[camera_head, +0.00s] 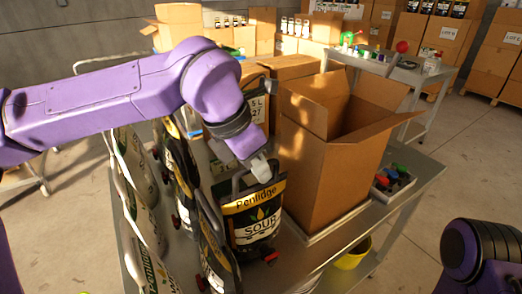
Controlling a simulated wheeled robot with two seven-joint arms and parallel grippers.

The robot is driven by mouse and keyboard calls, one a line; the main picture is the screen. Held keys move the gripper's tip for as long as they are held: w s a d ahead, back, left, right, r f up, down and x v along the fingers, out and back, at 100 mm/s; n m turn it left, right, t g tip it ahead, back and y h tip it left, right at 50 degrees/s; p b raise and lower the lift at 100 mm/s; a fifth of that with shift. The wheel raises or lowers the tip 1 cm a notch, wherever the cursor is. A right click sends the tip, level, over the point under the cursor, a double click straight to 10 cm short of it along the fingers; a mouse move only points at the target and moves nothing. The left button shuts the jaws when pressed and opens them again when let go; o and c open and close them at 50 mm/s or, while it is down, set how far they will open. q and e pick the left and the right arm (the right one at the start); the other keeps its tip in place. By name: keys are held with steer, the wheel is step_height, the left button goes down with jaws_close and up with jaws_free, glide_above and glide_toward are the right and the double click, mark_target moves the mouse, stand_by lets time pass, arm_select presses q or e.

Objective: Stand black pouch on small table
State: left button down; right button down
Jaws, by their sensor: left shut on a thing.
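The pouch hangs about upright. I cannot tell whether its base touches the grey metal table (414,184) below. Several similar pouches (180,177) stand in a row to its left. A smaller grey table (408,75) stands at the back right with small items on it. My right arm shows at the lower right, but its gripper is out of the picture.
A tall open cardboard box (327,163) stands just right of the pouch. A tray of coloured-topped items (393,183) lies at the near table's right. Stacked cartons (440,42) line the back. Concrete floor is open at the right.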

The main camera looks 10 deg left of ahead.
arm_select(q)
steer(key=shift+f, duration=0.5)
steer(key=c, duration=1.1)
jaws_free()
steer(key=shift+f, duration=0.15)
steer(key=v, duration=1.2)
